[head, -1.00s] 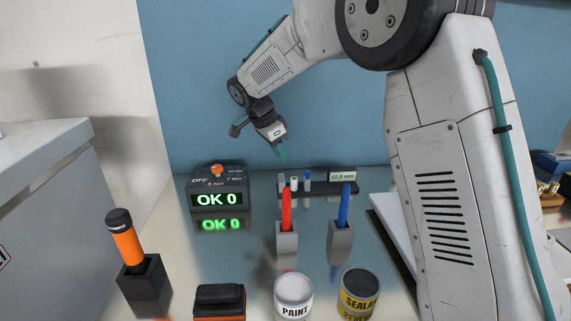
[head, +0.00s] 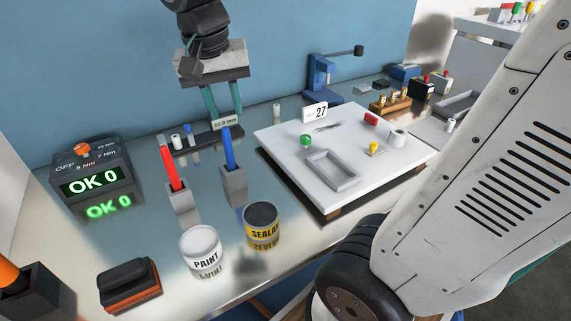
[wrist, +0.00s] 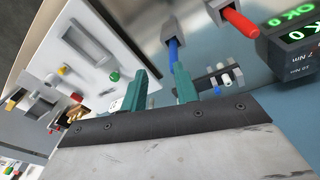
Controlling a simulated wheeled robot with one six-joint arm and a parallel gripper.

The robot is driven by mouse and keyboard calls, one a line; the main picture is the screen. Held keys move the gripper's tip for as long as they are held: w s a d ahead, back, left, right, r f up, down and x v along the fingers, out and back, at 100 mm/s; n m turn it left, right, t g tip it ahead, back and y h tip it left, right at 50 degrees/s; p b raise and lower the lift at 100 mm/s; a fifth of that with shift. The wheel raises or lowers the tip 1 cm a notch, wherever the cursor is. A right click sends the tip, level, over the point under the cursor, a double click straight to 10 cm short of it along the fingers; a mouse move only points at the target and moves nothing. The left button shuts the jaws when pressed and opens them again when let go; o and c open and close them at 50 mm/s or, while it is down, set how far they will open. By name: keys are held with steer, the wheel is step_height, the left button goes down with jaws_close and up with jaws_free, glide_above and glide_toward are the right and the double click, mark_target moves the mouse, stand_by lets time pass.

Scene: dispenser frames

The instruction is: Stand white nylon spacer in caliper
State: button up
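My gripper (head: 225,112) hangs fingers down at the back of the bench, its two teal fingers apart with nothing between them. The dark caliper (head: 205,138), with a 60.0 mm display, lies low behind the red and blue pens, beneath and behind my fingers. A small white cylinder (head: 177,142), likely the white nylon spacer, stands upright at its left end beside a blue piece (head: 189,130). I cannot tell whether it touches a jaw. The wrist view also shows the white cylinder (wrist: 226,79). Another small white cylinder (head: 451,125) stands at the bench's right.
A red pen (head: 170,164) and blue pen (head: 228,150) stand in grey holders before the caliper. The white board (head: 290,150) with tray and small parts lies right. A paint can (head: 202,250), sealant can (head: 261,222) and OK 0 box (head: 90,170) stand around.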

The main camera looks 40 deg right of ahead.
steer(key=s+f+n+y, duration=0.1)
steer(key=s+f+n, duration=0.1)
steer(key=s, duration=0.6)
steer(key=s+f+n, duration=0.3)
steer(key=s+n, duration=0.1)
steer(key=s, duration=0.4)
steer(key=shift+y, duration=0.4)
